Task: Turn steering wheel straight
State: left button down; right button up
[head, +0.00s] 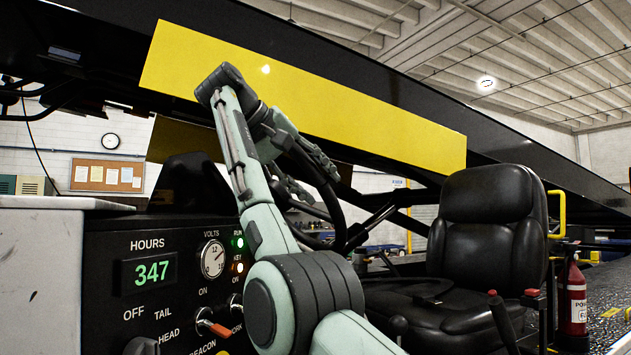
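My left gripper is out of view.
A black control panel (130,245) with an hour display, gauge and switches stands at the left. The black seat (485,250) is at the right, with levers (502,318) in front and a red fire extinguisher (574,295) beside it. A black and yellow beam (300,85) slants overhead.

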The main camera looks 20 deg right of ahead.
aim_at(288, 155)
jog(key=shift+v, duration=3.8)
jog(key=shift+s, duration=0.1)
